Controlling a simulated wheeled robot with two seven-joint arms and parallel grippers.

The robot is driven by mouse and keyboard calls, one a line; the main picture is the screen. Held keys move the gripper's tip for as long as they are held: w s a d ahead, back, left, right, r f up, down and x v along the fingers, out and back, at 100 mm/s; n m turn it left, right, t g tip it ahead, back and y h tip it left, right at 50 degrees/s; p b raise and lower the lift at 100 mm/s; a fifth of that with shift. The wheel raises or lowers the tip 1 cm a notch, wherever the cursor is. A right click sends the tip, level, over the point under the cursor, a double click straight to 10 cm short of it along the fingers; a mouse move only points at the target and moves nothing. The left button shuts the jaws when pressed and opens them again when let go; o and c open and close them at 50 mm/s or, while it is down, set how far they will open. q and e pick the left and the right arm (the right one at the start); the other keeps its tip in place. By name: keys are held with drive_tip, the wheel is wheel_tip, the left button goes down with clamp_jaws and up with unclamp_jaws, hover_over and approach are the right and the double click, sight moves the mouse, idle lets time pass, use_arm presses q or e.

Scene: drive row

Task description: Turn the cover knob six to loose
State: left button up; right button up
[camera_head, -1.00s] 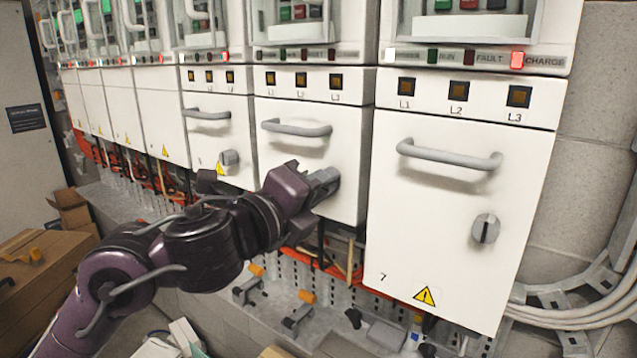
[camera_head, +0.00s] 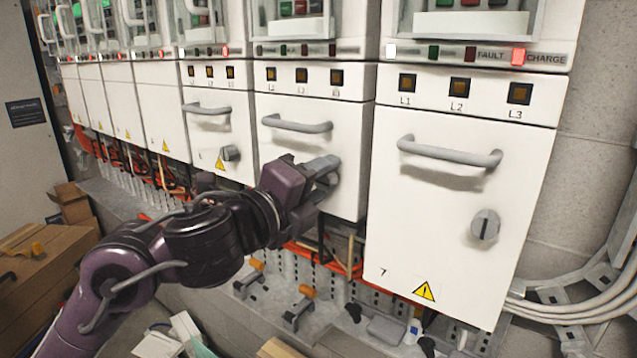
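Cover six (camera_head: 290,140) is a white panel with a grey bar handle (camera_head: 297,124), second from the right. My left gripper (camera_head: 326,173), dark purple with grey fingers, is up against the lower right part of this cover. Its fingers are at the place where the knob sits on the neighbouring covers. Knob six is hidden behind the fingers or cannot be told apart from them. I cannot see whether the fingers are closed on it. The cover is flat in its place. My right gripper is not in view.
Cover seven (camera_head: 455,235), to the right, has a round grey knob (camera_head: 485,226) and a bar handle (camera_head: 449,152). Another knob (camera_head: 230,153) is on the cover to the left. Cables and orange-topped clamps (camera_head: 302,306) lie below. Cardboard boxes (camera_head: 45,262) stand lower left.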

use_arm(q)
drive_tip(key=v, duration=0.7)
drive_tip(key=shift+s+a, duration=0.2)
drive_tip(key=shift+s, duration=0.1)
drive_tip(key=shift+f, duration=0.15)
